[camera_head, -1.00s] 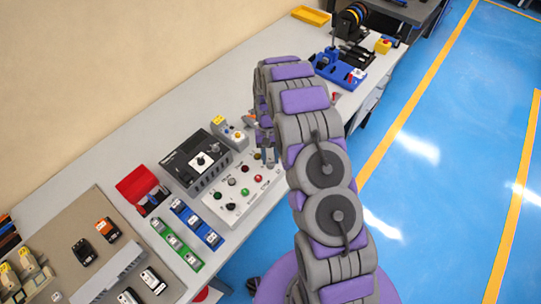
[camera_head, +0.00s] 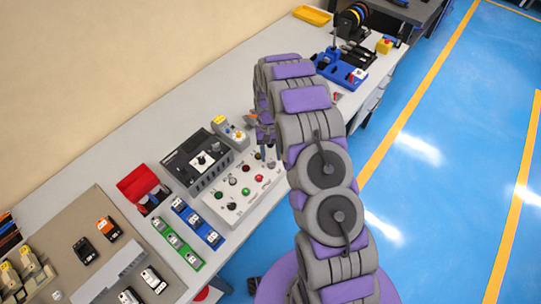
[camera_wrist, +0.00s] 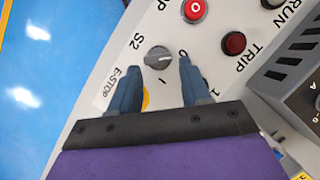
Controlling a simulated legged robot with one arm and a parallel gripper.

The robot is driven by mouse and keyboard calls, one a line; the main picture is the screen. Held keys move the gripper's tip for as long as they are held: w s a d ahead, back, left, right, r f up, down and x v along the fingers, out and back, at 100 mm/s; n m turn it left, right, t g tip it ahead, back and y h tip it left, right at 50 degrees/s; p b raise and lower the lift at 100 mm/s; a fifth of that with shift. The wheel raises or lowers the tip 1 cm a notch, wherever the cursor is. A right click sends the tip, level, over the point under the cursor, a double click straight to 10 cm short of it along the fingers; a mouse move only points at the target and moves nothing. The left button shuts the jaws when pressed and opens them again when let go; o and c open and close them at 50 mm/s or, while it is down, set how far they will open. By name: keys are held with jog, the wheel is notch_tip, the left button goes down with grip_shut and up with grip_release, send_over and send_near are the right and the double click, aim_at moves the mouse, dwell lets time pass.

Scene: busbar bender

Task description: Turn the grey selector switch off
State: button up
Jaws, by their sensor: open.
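The grey selector switch (camera_wrist: 158,58) is a round knob on the light control panel, beside the label S2. A pale line on the knob points to the right in the wrist view, roughly toward the printed 0. My gripper (camera_wrist: 158,65) is open, with one dark blue finger on each side of the knob. I cannot tell whether the fingers touch it. In the head view my gripper (camera_head: 268,157) is over the far right end of the control panel (camera_head: 225,209). The selector is not clearly seen there.
A red button (camera_wrist: 194,10) and a dark red TRIP lamp (camera_wrist: 233,43) are near my right finger. A yellow part (camera_wrist: 146,100) by the E-STOP label shows between the fingers. A black-topped grey unit (camera_head: 197,161) stands behind the panel. Blue floor (camera_head: 420,215) is open to the right.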

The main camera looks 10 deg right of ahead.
jog(key=p+v, duration=0.1)
jog(key=v, duration=1.5)
jog(key=shift+r, duration=0.1)
jog(key=s+a+r+n+t+b, duration=0.1)
jog(key=s+r, duration=0.7)
jog(key=s, duration=0.2)
jog(key=s+r+t+b, duration=0.1)
jog(key=s+r, duration=0.6)
jog(key=s, duration=0.4)
jog(key=s+f+b, duration=0.1)
jog(key=s, duration=2.1)
jog(key=shift+f+n+t+h, duration=0.3)
jog(key=shift+f+t, duration=0.1)
